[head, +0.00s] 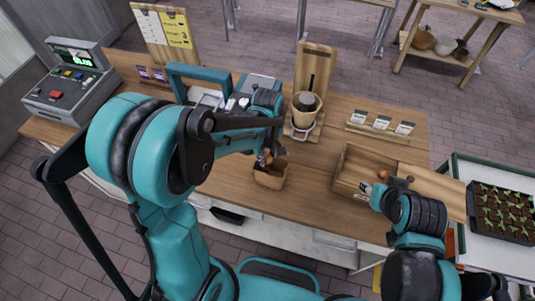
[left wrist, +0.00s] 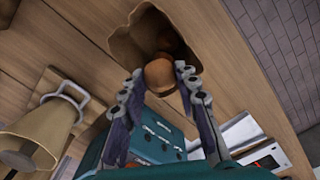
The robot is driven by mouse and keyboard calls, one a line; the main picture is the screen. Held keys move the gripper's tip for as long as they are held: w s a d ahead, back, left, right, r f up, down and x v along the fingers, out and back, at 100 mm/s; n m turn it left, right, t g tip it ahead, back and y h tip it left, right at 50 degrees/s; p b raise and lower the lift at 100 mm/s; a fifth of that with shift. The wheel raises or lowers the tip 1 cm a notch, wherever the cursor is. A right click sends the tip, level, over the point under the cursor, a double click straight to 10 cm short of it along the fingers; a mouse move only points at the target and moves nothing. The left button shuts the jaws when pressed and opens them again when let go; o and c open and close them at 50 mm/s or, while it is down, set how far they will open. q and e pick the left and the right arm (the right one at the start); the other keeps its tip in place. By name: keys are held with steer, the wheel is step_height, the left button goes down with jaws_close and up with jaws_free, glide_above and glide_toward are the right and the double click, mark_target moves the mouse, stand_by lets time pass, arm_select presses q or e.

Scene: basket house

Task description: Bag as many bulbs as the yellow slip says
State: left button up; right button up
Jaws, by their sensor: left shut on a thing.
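A brown paper bag (head: 270,180) stands open on the wooden counter; its mouth (left wrist: 120,42) faces me in the left wrist view. My left gripper (head: 265,159) is over the bag's mouth. In the left wrist view, the left gripper (left wrist: 158,88) is shut on a brown bulb (left wrist: 159,73) at the opening. Something brown shows dimly behind it inside the bag. A wooden tray (head: 350,165) stands to the right, with an orange-brown bulb (head: 382,174) at its right side. My right gripper (head: 376,190) is by the tray; its fingers are unclear. The yellow slip (head: 176,30) hangs on a board, its text too small to read.
A register (head: 70,85) stands at the left. A wooden stand with a beige cup (head: 306,108) is behind the bag; the cup also shows in the left wrist view (left wrist: 35,130). Small cards (head: 381,123) stand behind the tray. A seedling tray (head: 501,211) is at far right.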

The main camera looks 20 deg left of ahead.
mark_target(267, 155)
arm_select(q)
steer(key=o, duration=1)
steer(key=shift+o, duration=0.2)
step_height(267, 155, up, 12)
steer(key=s+a+f+m+t+b, duration=0.4)
steer(key=s+f+m+t+b, duration=0.3)
steer(key=s+f+m+b, duration=0.3)
step_height(267, 155, down, 2)
steer(key=m+b, duration=0.1)
steer(key=b, duration=0.2)
steer(key=shift+s+a, duration=0.15)
steer(key=shift+a, duration=0.2)
